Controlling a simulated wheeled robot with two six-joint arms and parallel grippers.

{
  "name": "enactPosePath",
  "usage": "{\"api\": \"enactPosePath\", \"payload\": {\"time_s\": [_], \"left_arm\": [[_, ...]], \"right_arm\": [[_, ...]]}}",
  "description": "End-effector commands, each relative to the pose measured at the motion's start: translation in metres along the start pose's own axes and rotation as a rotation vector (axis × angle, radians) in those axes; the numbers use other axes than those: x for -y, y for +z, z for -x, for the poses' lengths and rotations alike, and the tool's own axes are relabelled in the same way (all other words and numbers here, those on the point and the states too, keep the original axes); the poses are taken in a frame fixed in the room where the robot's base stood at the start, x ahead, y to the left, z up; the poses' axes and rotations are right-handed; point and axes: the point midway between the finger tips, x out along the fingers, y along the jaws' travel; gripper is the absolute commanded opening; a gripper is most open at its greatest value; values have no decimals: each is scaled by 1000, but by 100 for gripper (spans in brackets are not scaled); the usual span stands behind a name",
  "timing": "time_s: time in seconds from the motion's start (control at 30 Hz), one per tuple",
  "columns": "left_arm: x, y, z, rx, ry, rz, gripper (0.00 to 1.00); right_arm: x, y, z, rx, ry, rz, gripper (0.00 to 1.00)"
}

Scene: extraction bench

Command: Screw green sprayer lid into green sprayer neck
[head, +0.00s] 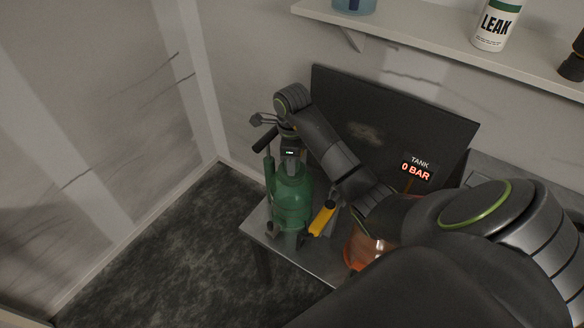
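The green sprayer (291,197) stands upright near the left front corner of the bench. My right arm reaches across from the right, and its gripper (290,160) points down right at the sprayer's top, over the neck. The gripper's fingers are small and dark there, so I cannot tell how far apart they are or whether they hold the lid. The neck and the lid cannot be made out clearly behind the gripper. A black handle (265,139) sticks out to the left of the gripper, above a green tube (269,171). My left gripper is out of view.
A yellow tool (322,218) and an orange-based clear vessel (359,249) are right of the sprayer. A dark panel (400,115) stands behind, with a "TANK 0 BAR" display (417,171). A shelf (420,38) above carries a "LEAK" bottle (495,27). Floor at left is clear.

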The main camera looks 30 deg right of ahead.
Motion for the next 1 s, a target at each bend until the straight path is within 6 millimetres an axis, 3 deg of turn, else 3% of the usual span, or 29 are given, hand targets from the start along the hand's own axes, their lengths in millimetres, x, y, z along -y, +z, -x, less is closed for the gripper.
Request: {"api": "enactPosePath", "payload": {"time_s": [0.03,0.13,0.27,1.0], "left_arm": [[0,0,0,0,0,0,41],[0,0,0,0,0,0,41],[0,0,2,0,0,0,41],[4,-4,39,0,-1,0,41]], "right_arm": [[0,0,0,0,0,-1,22],[0,0,0,0,0,-1,9],[0,0,1,0,0,-33,9],[0,0,2,0,1,-893,9]]}}
